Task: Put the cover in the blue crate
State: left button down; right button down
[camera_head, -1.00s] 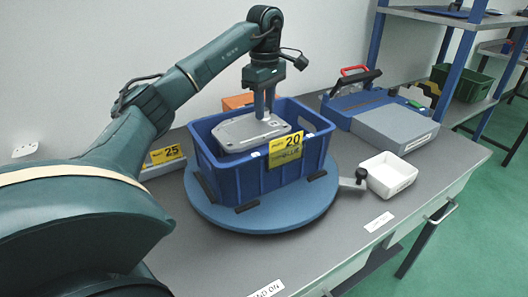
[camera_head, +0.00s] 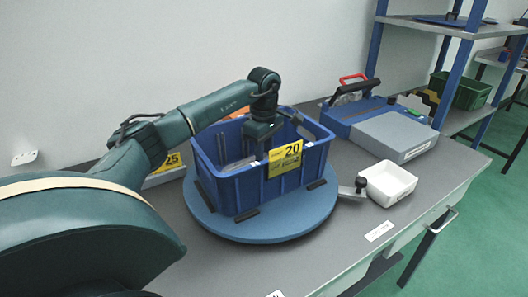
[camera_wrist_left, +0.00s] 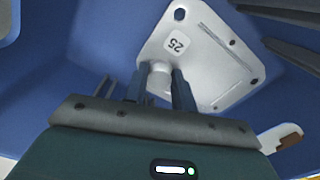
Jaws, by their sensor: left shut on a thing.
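The blue crate (camera_head: 229,193) stands on a round blue turntable (camera_head: 268,232) and bears a yellow "20" label. My left gripper (camera_head: 259,153) reaches down inside the crate. The wrist view shows the light grey cover (camera_wrist_left: 212,48), a plate with holes and a "25" mark. There my left gripper (camera_wrist_left: 161,88) is shut on the cover's round boss. The blue crate interior (camera_wrist_left: 95,35) surrounds the cover. The crate's front wall and my gripper hide most of the cover in the head view, and I cannot tell whether it touches the floor. My right gripper is out of view.
A white tray (camera_head: 391,190) stands right of the turntable, beside a grey handled part (camera_head: 352,191). A blue-and-grey case (camera_head: 395,138) is behind it. The front tabletop is largely clear.

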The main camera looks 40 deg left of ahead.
pick_arm(q)
jog(key=shift+f, duration=0.1)
jog(key=c, duration=1.1)
grip_release()
jog(key=shift+c, duration=0.2)
notch_tip(320, 180, up, 12)
